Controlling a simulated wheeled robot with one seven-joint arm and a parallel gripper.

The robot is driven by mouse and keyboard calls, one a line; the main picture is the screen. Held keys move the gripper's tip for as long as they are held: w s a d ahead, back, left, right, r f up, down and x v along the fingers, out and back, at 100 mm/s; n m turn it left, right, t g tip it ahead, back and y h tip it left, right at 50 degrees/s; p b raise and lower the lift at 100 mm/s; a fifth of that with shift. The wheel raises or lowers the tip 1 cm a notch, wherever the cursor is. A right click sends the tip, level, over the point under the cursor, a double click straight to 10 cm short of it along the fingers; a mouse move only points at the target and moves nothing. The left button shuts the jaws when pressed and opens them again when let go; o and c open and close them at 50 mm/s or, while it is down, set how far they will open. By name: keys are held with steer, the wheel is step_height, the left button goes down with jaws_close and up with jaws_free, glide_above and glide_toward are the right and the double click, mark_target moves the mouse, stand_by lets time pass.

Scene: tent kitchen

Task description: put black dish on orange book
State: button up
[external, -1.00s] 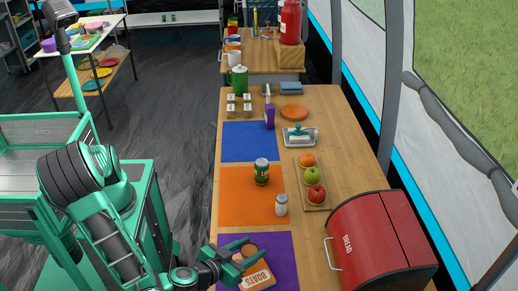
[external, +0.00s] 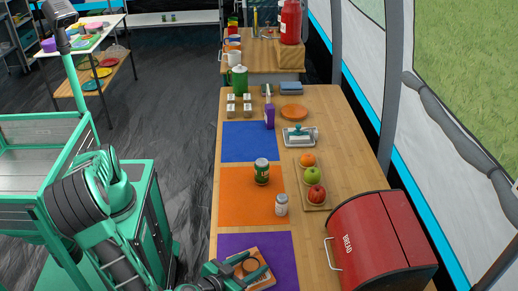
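A small round dish (external: 250,266), dark at the rim and brownish inside, shows low in the picture at the tips of my gripper (external: 244,269). In the picture it overlaps the orange book (external: 266,282); I cannot tell whether it rests on the book or is held just above it. The book lies tilted on the purple mat (external: 280,245), partly hidden by my gripper. The green fingers reach in from the lower left, close around the dish. They are too small and overlapped to show whether they grip it.
The red bread box (external: 375,245) stands to the right of the mat. A white-lidded jar (external: 281,205) and a green can (external: 262,171) stand on the orange mat (external: 235,195) beyond. A fruit tray (external: 318,206) is right of them. The blue mat (external: 245,140) is bare.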

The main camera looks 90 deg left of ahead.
steer(key=shift+o, duration=0.5)
steer(key=shift+s+d+r, duration=0.1)
steer(key=shift+d+r, duration=0.05)
steer(key=v, duration=1.1)
steer(key=shift+s+d, duration=0.15)
steer(key=shift+a+r+g, duration=0.25)
steer(key=shift+a+g, duration=0.05)
steer(key=shift+a, duration=0.15)
steer(key=s+a+r+m+g+h, duration=0.2)
steer(key=s+a+r+m+g, duration=0.15)
steer(key=a, duration=0.25)
steer(key=s+a+r+m+g+h, duration=0.2)
steer(key=a+r+g+h, duration=0.15)
steer(key=a, duration=0.25)
steer(key=s+a+r+m+g+h, duration=0.1)
steer(key=s+a+r+m+h, duration=0.1)
steer(key=s, duration=0.7)
steer(key=s+a+r+m+h, duration=0.1)
steer(key=s+a+r+m, duration=0.4)
steer(key=s+m, duration=0.3)
steer(key=shift+s+a+r+g+h, duration=0.2)
steer(key=shift+s+r+g+h, duration=0.2)
steer(key=shift+s+r, duration=0.4)
